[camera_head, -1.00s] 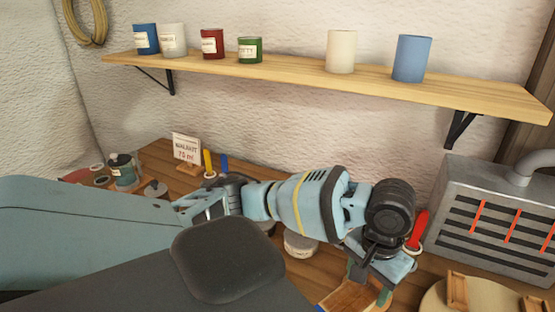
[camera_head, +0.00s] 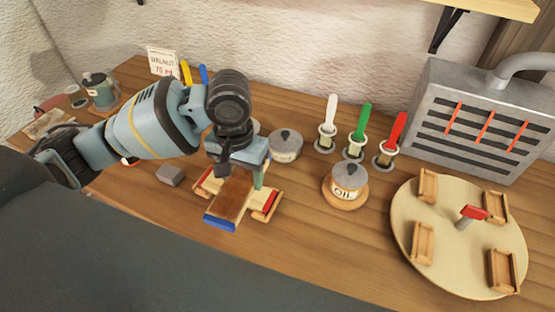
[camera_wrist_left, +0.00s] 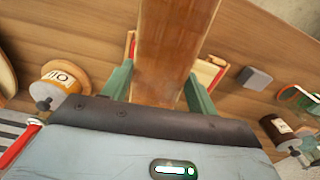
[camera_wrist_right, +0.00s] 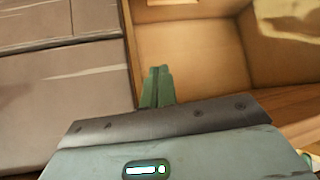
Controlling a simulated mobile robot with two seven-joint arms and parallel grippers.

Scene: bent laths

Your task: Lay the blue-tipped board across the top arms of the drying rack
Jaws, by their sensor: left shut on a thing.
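The brown blue-tipped board (camera_head: 234,196) is gripped by my left gripper (camera_head: 240,168) above the workbench, its blue end toward the front. In the left wrist view the board (camera_wrist_left: 170,45) passes between the green fingers (camera_wrist_left: 158,88). Beneath and beside it is a light wooden frame with red parts (camera_head: 267,206), partly hidden by the board; it may be the drying rack. I cannot tell whether the board touches it. My right gripper (camera_wrist_right: 157,88) shows only in its wrist view, fingers together and empty, near a wooden compartment (camera_wrist_right: 190,55).
An oil tin (camera_head: 347,182), a lidded tin (camera_head: 286,145) and brushes with white, green and red handles (camera_head: 360,130) stand to the right. Beyond are a round board with wooden holders (camera_head: 455,250) and a grey heater (camera_head: 480,110). A grey block (camera_head: 170,174) lies left.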

